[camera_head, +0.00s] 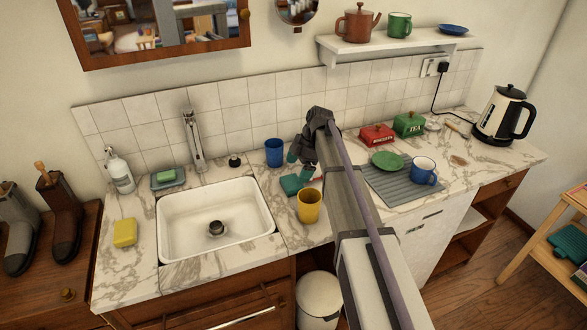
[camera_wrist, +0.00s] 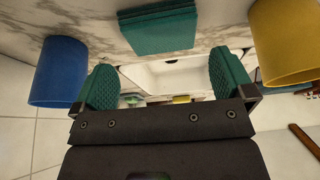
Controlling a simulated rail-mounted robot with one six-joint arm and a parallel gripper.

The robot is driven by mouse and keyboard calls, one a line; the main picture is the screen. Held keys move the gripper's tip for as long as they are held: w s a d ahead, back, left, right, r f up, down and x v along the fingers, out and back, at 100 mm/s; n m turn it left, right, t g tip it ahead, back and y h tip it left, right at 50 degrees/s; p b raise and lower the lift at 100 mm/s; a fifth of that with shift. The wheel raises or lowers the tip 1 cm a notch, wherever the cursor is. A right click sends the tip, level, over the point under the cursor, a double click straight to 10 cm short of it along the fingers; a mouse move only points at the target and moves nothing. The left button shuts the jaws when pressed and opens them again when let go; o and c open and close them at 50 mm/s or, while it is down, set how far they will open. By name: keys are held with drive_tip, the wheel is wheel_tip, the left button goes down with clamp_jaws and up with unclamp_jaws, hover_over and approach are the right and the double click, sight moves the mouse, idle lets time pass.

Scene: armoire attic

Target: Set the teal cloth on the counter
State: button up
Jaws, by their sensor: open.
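The teal cloth (camera_head: 291,185) is a folded square lying on the marble counter (camera_head: 262,168), between the sink and the yellow cup. It also shows in the wrist view (camera_wrist: 158,28), at the top, beyond the fingertips. My gripper (camera_head: 300,163) is just behind the cloth and above the counter, near the blue cup. In the wrist view my gripper (camera_wrist: 166,75) has its two green ridged fingers spread apart with nothing between them. The cloth looks apart from the fingers.
The blue cup (camera_head: 274,152) and yellow cup (camera_head: 310,205) stand close to the cloth and flank my fingers in the wrist view. The white sink (camera_head: 180,222) is to the left. A grey mat (camera_head: 383,186) with a plate and mug lies right. A shelf (camera_head: 400,45) hangs above.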

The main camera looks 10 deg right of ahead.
drive_tip(key=p+v, duration=0.4)
drive_tip(key=v, duration=0.3)
drive_tip(key=s+a+m+h, duration=0.2)
drive_tip(key=s+m, duration=0.8)
drive_tip(key=s, duration=0.4)
drive_tip(key=s+a+f+m+h, duration=0.1)
drive_tip(key=s+a+m+h, duration=0.1)
drive_tip(key=s+m, duration=0.7)
drive_tip(key=s+a, duration=0.1)
drive_tip(key=s, duration=0.4)
drive_tip(key=shift+s+f+m+t, duration=0.3)
drive_tip(key=shift+m, duration=0.1)
